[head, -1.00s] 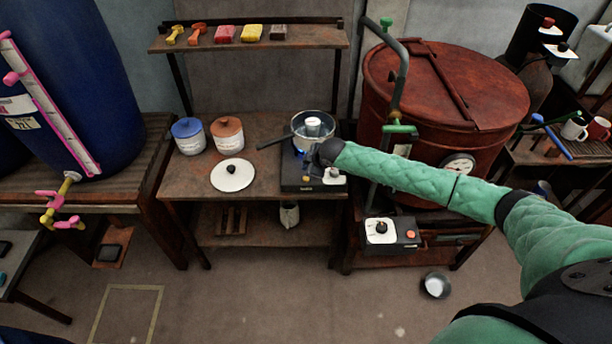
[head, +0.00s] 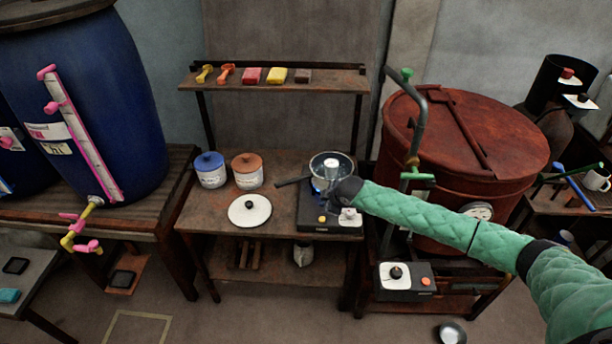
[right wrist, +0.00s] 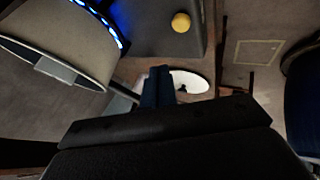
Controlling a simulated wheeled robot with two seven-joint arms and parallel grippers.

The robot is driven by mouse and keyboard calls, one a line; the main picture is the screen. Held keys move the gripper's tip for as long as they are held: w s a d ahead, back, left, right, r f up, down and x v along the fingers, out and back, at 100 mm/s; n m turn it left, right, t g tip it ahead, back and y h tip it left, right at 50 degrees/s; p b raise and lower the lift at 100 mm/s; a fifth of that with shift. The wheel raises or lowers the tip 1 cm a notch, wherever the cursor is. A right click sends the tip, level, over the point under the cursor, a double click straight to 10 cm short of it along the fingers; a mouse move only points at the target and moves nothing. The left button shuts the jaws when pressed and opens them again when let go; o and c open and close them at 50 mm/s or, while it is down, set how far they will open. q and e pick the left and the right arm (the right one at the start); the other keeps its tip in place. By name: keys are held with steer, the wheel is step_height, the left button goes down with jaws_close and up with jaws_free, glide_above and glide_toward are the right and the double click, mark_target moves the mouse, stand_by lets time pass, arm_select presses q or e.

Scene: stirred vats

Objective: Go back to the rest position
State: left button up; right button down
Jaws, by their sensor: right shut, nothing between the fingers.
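My right gripper (head: 342,190) is at the end of the green padded arm, in front of the glass pot (head: 343,163) on the burner. Dark arm parts partly hide its fingers in the head view. In the right wrist view its two dark fingers (right wrist: 158,86) are together and empty. The pot's side (right wrist: 60,55) and the burner's blue flames (right wrist: 104,22) show close by at upper left there. I cannot tell whether the gripper touches the pot. My left gripper is not in view.
A red vat (head: 450,150) stands right, behind my arm. A blue barrel (head: 110,110) stands left. Some floor is clear in front.

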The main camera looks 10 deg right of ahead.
steer(key=s+a+m+g+y, duration=0.1)
steer(key=s+a+m, duration=0.1)
steer(key=s+a, duration=0.7)
steer(key=s+a+m, duration=0.1)
steer(key=s+a, duration=0.5)
steer(key=s, duration=0.6)
steer(key=s+d+r+m+g+h, duration=0.15)
steer(key=s+d+m, duration=0.35)
steer(key=s, duration=0.8)
steer(key=s+d+r+m+g+h, duration=0.15)
steer(key=s+d+m, duration=0.25)
steer(key=s+d, duration=0.65)
steer(key=a+f+b, duration=0.2)
steer(key=f, duration=1.1)
steer(key=a+f+b, duration=0.1)
steer(key=a+f, duration=0.1)
steer(key=f, duration=1.1)
arm_select(q)
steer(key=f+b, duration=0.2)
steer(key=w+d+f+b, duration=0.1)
steer(key=shift+b, duration=0.3)
arm_select(e)
steer(key=s+f, duration=0.4)
steer(key=f, duration=1)
steer(key=s+f+g, duration=0.1)
steer(key=s+f, duration=0.3)
steer(key=f, duration=1)
steer(key=shift+a+f+h, duration=0.3)
steer(key=shift+f, duration=0.05)
